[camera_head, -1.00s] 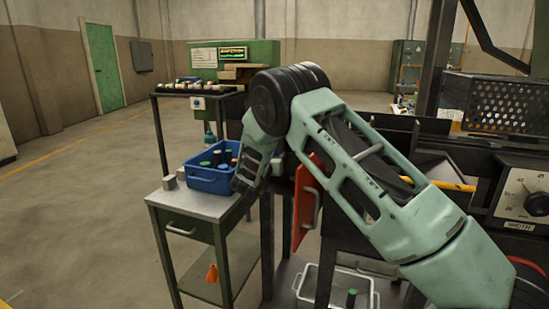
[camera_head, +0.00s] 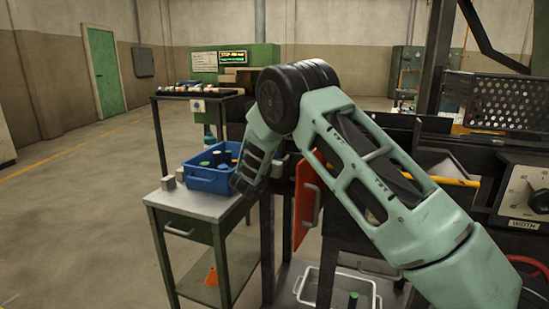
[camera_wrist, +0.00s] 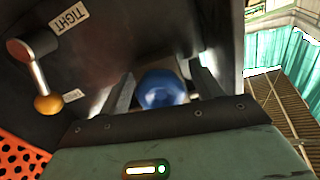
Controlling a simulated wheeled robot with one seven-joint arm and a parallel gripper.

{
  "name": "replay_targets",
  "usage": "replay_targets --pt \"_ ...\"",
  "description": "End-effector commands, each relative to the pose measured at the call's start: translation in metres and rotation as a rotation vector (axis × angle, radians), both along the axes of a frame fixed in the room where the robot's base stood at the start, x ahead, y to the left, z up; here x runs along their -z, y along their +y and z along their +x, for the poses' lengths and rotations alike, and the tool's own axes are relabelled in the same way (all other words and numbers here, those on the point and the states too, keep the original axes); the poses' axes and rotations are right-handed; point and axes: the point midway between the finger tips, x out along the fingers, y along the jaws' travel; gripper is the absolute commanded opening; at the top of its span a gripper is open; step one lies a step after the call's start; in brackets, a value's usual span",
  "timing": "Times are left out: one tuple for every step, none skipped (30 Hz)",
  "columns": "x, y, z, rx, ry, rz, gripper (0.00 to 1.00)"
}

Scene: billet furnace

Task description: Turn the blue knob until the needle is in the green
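The blue knob (camera_wrist: 163,90) shows in the wrist view, between and beyond the two fingers of my gripper (camera_wrist: 162,93). The fingers are apart, with a visible gap on each side of the knob. I cannot tell how deep the knob lies between them. In the head view the knob is not visible, and my arm hides most of the area around the gripper. I see no gauge with a green zone in either view.
A lever with an orange ball end (camera_wrist: 48,104) sits by a TIGHT label (camera_wrist: 69,17) at the left of the wrist view. A WIDTH dial (camera_head: 518,195) is at the right edge. A blue bin (camera_head: 205,182) stands on a side table (camera_head: 180,203).

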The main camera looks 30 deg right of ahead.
Motion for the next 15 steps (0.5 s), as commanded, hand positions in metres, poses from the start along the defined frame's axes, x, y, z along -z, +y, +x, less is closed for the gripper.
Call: replay_targets --pt "0.0 0.0 0.0 0.0 0.0 0.0 0.64" --pt "0.0 0.0 0.0 0.0 0.0 0.0 0.64" --pt "0.0 0.0 0.0 0.0 0.0 0.0 0.64" --pt "0.0 0.0 0.0 0.0 0.0 0.0 0.64" --pt "0.0 0.0 0.0 0.0 0.0 0.0 0.64" --pt "0.0 0.001 -0.001 0.0 0.0 0.0 0.64" --pt "0.0 0.002 -0.001 -0.001 0.0 0.0 0.64" --pt "0.0 0.004 -0.002 -0.001 0.001 0.001 0.64" --pt "0.0 0.007 -0.004 -0.001 0.001 0.001 0.64" --pt "0.0 0.01 -0.007 -0.002 0.002 0.001 0.64" --pt "0.0 0.014 -0.009 -0.002 0.002 0.001 0.64" --pt "0.0 0.019 -0.013 -0.003 0.001 0.0 0.64" --pt "0.0 0.023 -0.017 -0.003 0.003 0.0 0.64" --pt "0.0 0.029 -0.021 -0.004 0.002 0.0 0.64" --pt "0.0 0.036 -0.026 -0.004 0.002 0.0 0.64"
